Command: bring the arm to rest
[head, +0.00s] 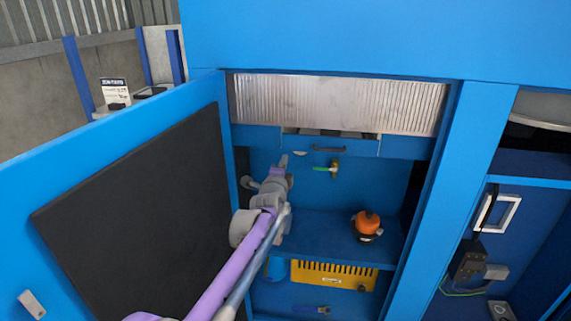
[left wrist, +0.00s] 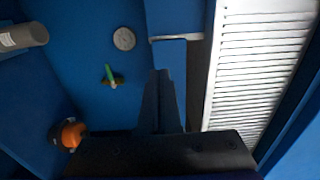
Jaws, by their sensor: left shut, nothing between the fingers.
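My left arm, purple and grey, reaches from the bottom of the head view into an open blue cabinet. My left gripper (head: 284,161) is in front of the cabinet's back wall, left of a green-handled valve (head: 322,169). In the left wrist view its two dark fingers (left wrist: 158,85) lie together with nothing between them. The valve (left wrist: 112,77) and a round gauge (left wrist: 124,39) show on the blue wall beside them, apart from the fingers. My right gripper is in neither view.
The open cabinet door (head: 60,180) with a black panel stands left of my arm. A blue post (head: 478,130) bounds the opening at right. An orange and black device (head: 367,225) is on the shelf (head: 325,240), above a yellow slotted unit (head: 333,275). A ribbed metal panel (head: 340,105) spans the top.

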